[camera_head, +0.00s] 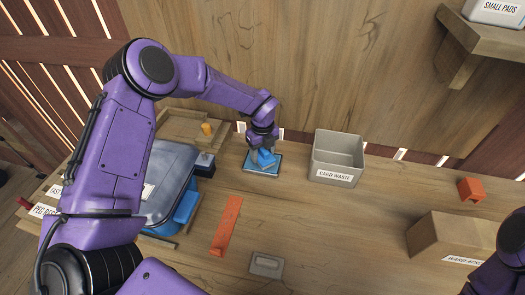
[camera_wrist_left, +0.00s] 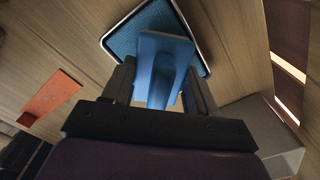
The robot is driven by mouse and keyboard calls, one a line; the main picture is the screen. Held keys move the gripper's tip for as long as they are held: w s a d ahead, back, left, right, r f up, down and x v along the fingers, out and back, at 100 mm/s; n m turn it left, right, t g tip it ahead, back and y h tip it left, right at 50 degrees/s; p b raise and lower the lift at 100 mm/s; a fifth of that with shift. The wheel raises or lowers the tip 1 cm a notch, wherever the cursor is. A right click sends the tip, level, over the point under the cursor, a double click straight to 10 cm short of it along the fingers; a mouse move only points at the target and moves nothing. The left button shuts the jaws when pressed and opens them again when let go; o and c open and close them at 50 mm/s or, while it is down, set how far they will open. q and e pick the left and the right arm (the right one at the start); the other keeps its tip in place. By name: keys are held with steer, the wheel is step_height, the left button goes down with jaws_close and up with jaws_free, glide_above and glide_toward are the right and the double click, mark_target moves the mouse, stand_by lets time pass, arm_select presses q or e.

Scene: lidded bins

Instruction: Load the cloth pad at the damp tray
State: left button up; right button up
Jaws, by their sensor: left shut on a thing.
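The cloth pad (camera_head: 266,158) is a blue block with a flat plate and a narrower grip; it also shows in the left wrist view (camera_wrist_left: 166,48). My left gripper (camera_head: 262,146) is shut on its grip, one finger on each side in the left wrist view (camera_wrist_left: 161,88). The damp tray (camera_head: 251,169) is a small shallow tray with a pale rim and a blue textured inside, seen also in the left wrist view (camera_wrist_left: 121,37). The pad is over the tray; I cannot tell whether they touch. My right gripper is out of view.
A grey bin marked CARD WASTE (camera_head: 337,160) stands right of the tray. A large lidded blue bin (camera_head: 170,180) is at the left, partly behind my left arm. An orange strip (camera_head: 226,226) and a small grey plate (camera_head: 266,264) lie in front. A cardboard box (camera_head: 450,238) is at the right.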

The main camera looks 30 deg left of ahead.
arm_select(q)
steer(key=shift+f+b, duration=0.45)
steer(key=shift+f, duration=0.05)
stand_by(0.7)
stand_by(1.3)
steer(key=shift+r+p, duration=1.9)
steer(key=shift+r, duration=1.6)
